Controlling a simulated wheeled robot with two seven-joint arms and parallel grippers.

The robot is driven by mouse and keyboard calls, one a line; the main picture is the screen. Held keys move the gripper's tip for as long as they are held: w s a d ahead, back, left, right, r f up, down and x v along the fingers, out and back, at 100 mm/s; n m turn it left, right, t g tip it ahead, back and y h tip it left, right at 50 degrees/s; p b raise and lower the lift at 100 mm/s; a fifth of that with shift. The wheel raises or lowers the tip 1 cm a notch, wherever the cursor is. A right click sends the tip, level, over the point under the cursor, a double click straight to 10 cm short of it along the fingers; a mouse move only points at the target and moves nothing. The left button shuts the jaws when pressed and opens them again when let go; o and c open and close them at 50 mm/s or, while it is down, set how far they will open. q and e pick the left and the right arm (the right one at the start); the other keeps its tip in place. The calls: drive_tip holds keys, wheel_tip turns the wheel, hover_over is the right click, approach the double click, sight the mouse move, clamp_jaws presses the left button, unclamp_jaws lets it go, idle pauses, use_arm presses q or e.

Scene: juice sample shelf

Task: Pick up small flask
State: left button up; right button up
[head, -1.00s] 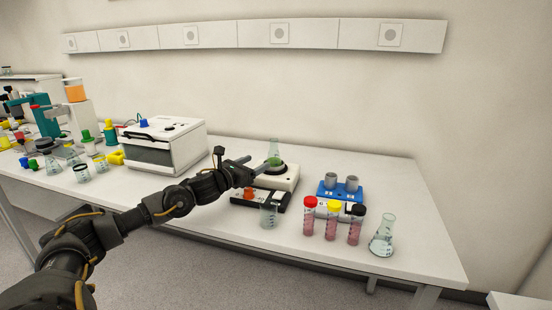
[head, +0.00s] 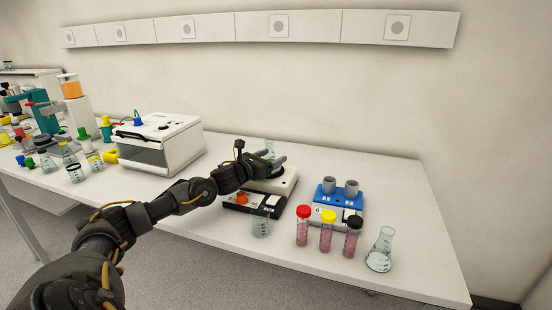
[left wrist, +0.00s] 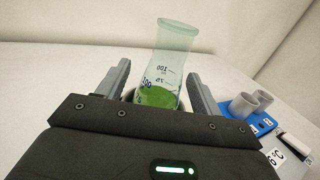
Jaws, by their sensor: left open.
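A small clear conical flask with green contents (left wrist: 160,75) stands upright in the left wrist view, between my left gripper's two fingers (left wrist: 158,88). In the head view only its upper part (head: 270,146) shows above the gripper. It stands over a white device with a dark round top (head: 284,184). My left gripper (head: 273,160) is open, with one finger on each side of the flask. I cannot tell whether a finger touches it. The flask's lower end is hidden by the gripper in both views. My right gripper is not in view.
A black scale (head: 240,208) and a glass beaker (head: 261,226) stand in front of the device. Tubes with red (head: 303,228), yellow and black caps, a blue rack (head: 340,200) and another conical flask (head: 381,250) stand to the right. A white box-shaped machine (head: 160,143) stands left.

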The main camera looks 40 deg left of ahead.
use_arm(q)
drive_tip(key=shift+s+a+r, duration=0.1)
drive_tip(key=shift+s+r, duration=0.05)
drive_tip(key=shift+s, duration=0.1)
drive_tip(key=shift+s+r, duration=0.1)
drive_tip(key=shift+s, duration=0.05)
drive_tip(key=shift+c, duration=1)
drive_tip(key=c, duration=0.9)
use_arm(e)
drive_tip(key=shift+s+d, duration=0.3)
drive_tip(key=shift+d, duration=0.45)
